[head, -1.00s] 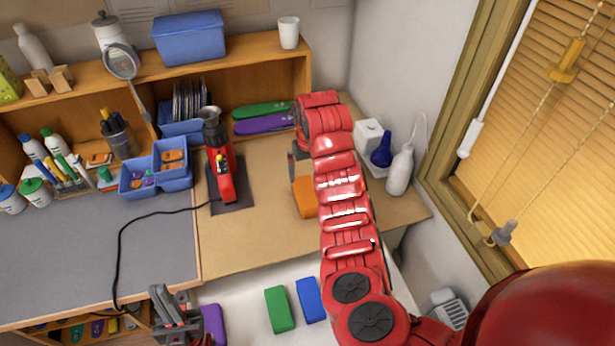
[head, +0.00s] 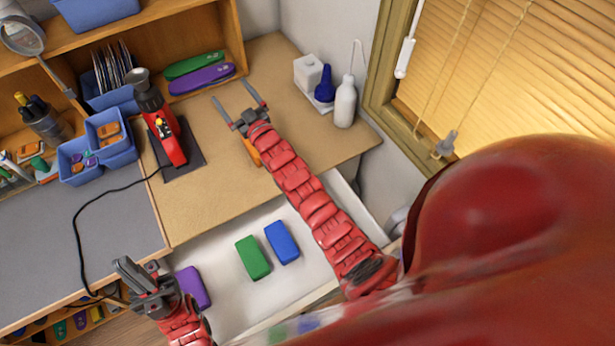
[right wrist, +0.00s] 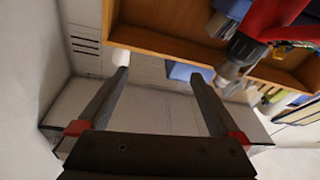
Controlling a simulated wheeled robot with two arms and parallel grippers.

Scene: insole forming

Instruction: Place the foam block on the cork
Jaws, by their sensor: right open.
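An orange foam block (head: 252,151) is on the tan cork surface (head: 205,205) in the head view, mostly hidden behind my right arm. A green block (head: 253,257), a blue block (head: 282,242) and a purple block (head: 192,287) lie in the white open drawer (head: 230,314) in front of the cork. My right gripper (head: 239,105) is open and empty above the far part of the cork, beyond the orange block. Its spread fingers show in the right wrist view (right wrist: 160,95) with nothing between them. My left gripper (head: 128,270) is beside the purple block, its opening unclear.
A red heat tool (head: 168,140) stands on a dark pad left of my right gripper, its black cord running left. A white bottle (head: 345,102) and blue bottle (head: 324,86) stand at the back right. Shelves bound the back. The front-left cork is clear.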

